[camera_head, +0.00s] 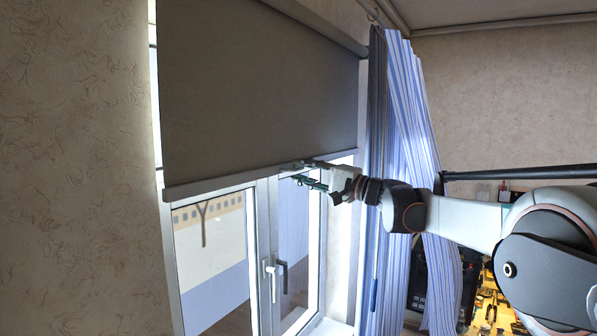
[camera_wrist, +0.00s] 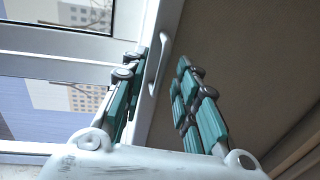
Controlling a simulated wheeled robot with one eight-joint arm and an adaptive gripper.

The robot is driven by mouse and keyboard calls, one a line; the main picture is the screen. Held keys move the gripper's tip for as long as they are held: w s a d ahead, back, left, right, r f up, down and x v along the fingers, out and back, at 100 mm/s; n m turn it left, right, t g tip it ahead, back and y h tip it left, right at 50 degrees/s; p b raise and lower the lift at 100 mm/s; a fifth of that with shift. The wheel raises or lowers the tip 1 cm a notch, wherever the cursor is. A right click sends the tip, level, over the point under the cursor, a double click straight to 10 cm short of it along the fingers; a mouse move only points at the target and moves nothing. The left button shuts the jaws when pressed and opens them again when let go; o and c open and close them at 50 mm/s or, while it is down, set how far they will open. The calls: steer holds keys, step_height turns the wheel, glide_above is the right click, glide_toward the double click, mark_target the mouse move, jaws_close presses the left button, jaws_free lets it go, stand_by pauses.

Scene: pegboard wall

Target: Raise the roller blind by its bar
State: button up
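The grey-brown roller blind (camera_head: 255,95) hangs partway down the window, and its pale bar (camera_head: 215,182) runs along the lower edge. My gripper (camera_head: 300,173) is at the right part of the bar, one finger in front of the bar and the other below it. In the wrist view my gripper (camera_wrist: 160,92) has its teal fingers apart. The blind (camera_wrist: 235,60) fills the right side there. A pale strip with a slim curved handle (camera_wrist: 160,62) shows beyond the gap between the fingers. I cannot tell whether the fingers touch the bar.
A white-framed window with a handle (camera_head: 281,276) is below the blind. A blue striped curtain (camera_head: 410,120) hangs just right of it, behind my arm. A textured wall (camera_head: 75,170) is at the left. A cluttered lit area (camera_head: 490,308) is at the lower right.

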steer(key=v, duration=0.9)
steer(key=shift+s+d, duration=0.25)
steer(key=shift+d, duration=0.05)
steer(key=s+a+f+n+g+h+b, duration=0.1)
steer(key=s+f+h+b, duration=0.1)
steer(key=s+f+b, duration=0.65)
steer(key=s+a+f+n+g+h+b, duration=0.1)
steer(key=s+f+h+b, duration=0.3)
steer(key=f, duration=0.8)
steer(key=s+a+f+n+g+h+b, duration=0.1)
steer(key=s+a+f+b, duration=0.1)
steer(key=s+f+b, duration=0.6)
steer(key=s+d+f+n+h+b, duration=0.1)
steer(key=s+d+f+h+b, duration=0.2)
steer(key=f, duration=0.9)
steer(key=s+d+f+n+h+b, duration=0.1)
steer(key=s+d+f+h+b, duration=0.2)
steer(key=s+f, duration=0.7)
steer(key=s+d+f+n+h+b, duration=0.1)
steer(key=s+d+f+h+b, duration=0.2)
steer(key=f, duration=1.1)
steer(key=s+d+b, duration=0.3)
steer(key=s+b, duration=0.1)
steer(key=b, duration=0.1)
steer(key=shift+f+n+g+h, duration=0.25)
steer(key=shift+n+g+h, duration=0.05)
steer(key=shift+n, duration=0.1)
steer(key=shift+s, duration=0.15)
